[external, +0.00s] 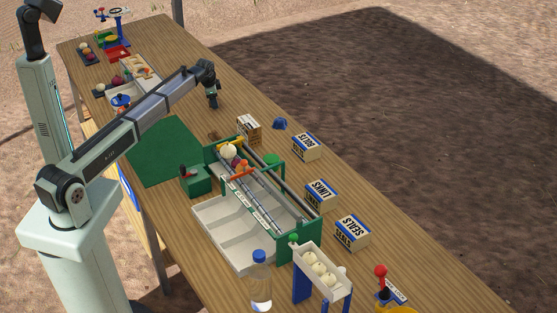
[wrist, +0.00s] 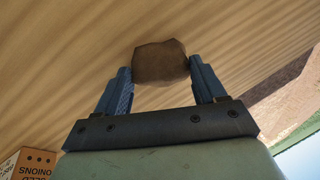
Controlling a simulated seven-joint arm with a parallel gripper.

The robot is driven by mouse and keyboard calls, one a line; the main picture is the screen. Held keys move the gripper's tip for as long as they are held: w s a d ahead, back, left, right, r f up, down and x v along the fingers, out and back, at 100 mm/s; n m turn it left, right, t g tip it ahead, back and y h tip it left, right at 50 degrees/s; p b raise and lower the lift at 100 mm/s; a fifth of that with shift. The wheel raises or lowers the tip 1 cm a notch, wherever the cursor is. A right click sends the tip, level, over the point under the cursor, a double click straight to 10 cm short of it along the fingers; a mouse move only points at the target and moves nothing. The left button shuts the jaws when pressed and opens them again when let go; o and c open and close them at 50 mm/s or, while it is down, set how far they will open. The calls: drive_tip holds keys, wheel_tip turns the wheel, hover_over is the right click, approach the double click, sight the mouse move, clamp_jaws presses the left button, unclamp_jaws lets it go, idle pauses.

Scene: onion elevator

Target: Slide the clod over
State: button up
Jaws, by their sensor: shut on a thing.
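The clod (wrist: 160,62) is a brown, rough-edged lump seen in the wrist view. It sits between the fingertips of my gripper (wrist: 161,80), which is shut on it, with the wooden table behind it. In the external view my gripper (external: 213,103) points down over the back half of the table, beyond the green mat. The clod cannot be made out clearly there. Whether it touches the table is hard to tell.
A small cardboard box (external: 248,127) marked onions stands nearby, also at the wrist view's lower left (wrist: 34,163). A small brown thing (external: 213,135) lies by the green mat (external: 160,150). A green-framed rail machine (external: 303,240) and a blue cap (external: 280,123) are nearer. The table's right edge is close.

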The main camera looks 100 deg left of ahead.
drive_tip(key=shift+w+d, duration=5.85)
drive_tip(key=o, duration=1.3)
drive_tip(key=shift+o, duration=0.2)
drive_tip(key=shift+r, duration=0.1)
drive_tip(key=v, duration=1.3)
drive_tip(key=shift+d+r, duration=0.2)
drive_tip(key=shift+r, duration=0.1)
drive_tip(key=shift+w, duration=0.1)
